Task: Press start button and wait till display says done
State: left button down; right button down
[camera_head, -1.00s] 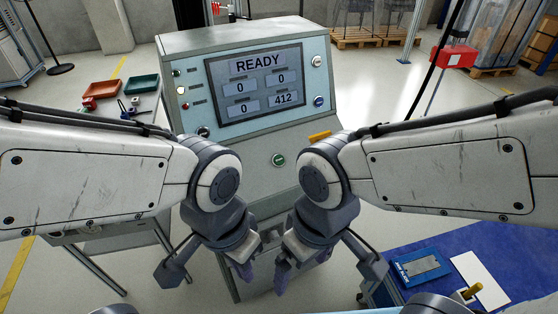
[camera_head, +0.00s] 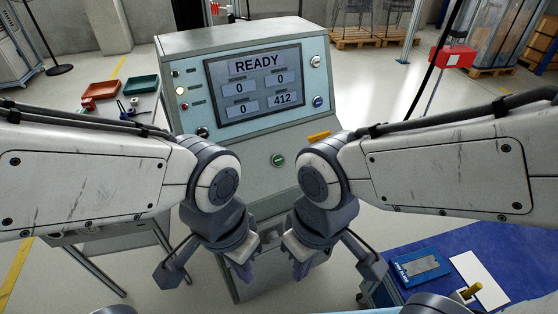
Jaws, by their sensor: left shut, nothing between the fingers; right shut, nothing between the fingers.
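The control cabinet (camera_head: 245,160) stands straight ahead. Its display (camera_head: 257,84) reads READY, with 0, 0, 0 and 412 in the boxes below. A green round button (camera_head: 278,160) sits on the lower front panel, above and between my two arms. Smaller knobs and lights flank the display. My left gripper (camera_head: 243,272) is shut and empty, pointing down in front of the cabinet, below the green button. My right gripper (camera_head: 300,269) is shut and empty, just to the right of the left one and also below the button. Neither gripper touches the button.
A side table at the left holds a red tray (camera_head: 101,89), a green tray (camera_head: 141,84) and small tools. A red box (camera_head: 453,57) hangs at the right.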

aim_at(278, 159)
jog(key=k, duration=0.5)
jog(key=u, duration=1.85)
jog(key=i, duration=1.2)
jog(key=z, duration=2.1)
